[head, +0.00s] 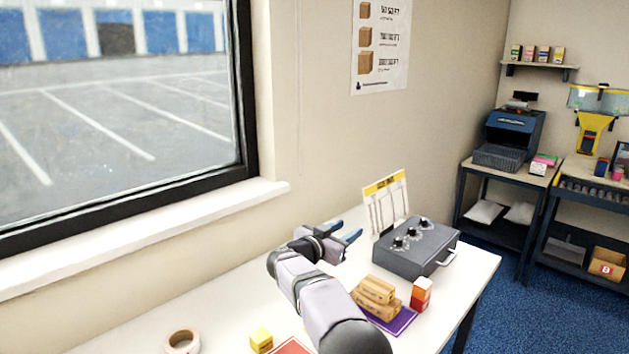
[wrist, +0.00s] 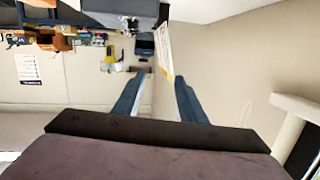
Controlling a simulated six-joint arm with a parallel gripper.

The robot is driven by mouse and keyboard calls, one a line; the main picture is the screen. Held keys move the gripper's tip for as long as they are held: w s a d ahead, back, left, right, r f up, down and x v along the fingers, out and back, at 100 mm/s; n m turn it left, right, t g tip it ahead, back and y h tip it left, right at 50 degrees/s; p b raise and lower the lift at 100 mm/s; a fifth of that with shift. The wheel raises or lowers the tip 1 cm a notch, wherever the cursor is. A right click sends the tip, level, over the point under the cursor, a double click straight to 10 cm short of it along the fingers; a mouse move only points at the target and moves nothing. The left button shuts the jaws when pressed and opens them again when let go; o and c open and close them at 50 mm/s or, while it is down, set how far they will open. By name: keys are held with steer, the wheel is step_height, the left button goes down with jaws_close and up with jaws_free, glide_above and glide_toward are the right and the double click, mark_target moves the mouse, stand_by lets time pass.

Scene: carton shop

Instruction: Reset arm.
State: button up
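My gripper (head: 346,234) is raised above the white table at its back, in front of the wall and left of the grey box with knobs. Its two blue fingers stand apart with nothing between them. In the wrist view the open fingers (wrist: 158,97) show from behind, with a clear gap. The wrist picture looks upside down, with the table and the far shelves at its top.
The white table (head: 228,308) holds a grey knobbed box (head: 416,252), a yellow-topped card (head: 386,201), tan cartons (head: 375,291) on a purple mat (head: 403,321), an orange-and-white carton (head: 421,294), a yellow block (head: 261,339), a red mat (head: 290,346) and a tape roll (head: 182,342).

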step_height(320, 180, up, 4)
steer(key=w+d+f+n+t+y+p, duration=0.1)
steer(key=d+n+t+y, duration=0.1)
steer(key=d+y, duration=0.1)
steer(key=s+d+f+n+g+y+p, duration=0.1)
steer(key=s+d+f+g+y, duration=0.1)
steer(key=s+f, duration=0.2)
steer(key=s+d+f+n+g+y+p, duration=0.1)
steer(key=s+f+n+g+y, duration=0.1)
steer(key=s, duration=0.9)
steer(key=s+d+f+n+g+y+p, duration=0.1)
steer(key=s+d+f+g+y+p, duration=0.1)
steer(key=s+f, duration=0.5)
steer(key=shift+s+d+n+g, duration=0.3)
steer(key=shift+s+g, duration=0.25)
steer(key=shift+g, duration=0.25)
steer(key=s+a+n+g+p, duration=0.1)
steer(key=s+g+p, duration=0.3)
steer(key=s, duration=2.3)
steer(key=a+g, duration=0.1)
steer(key=g, duration=0.2)
steer(key=shift+s+a+g+y+p, duration=0.15)
steer(key=shift+s+g+y+p, duration=0.15)
steer(key=shift+p, duration=0.1)
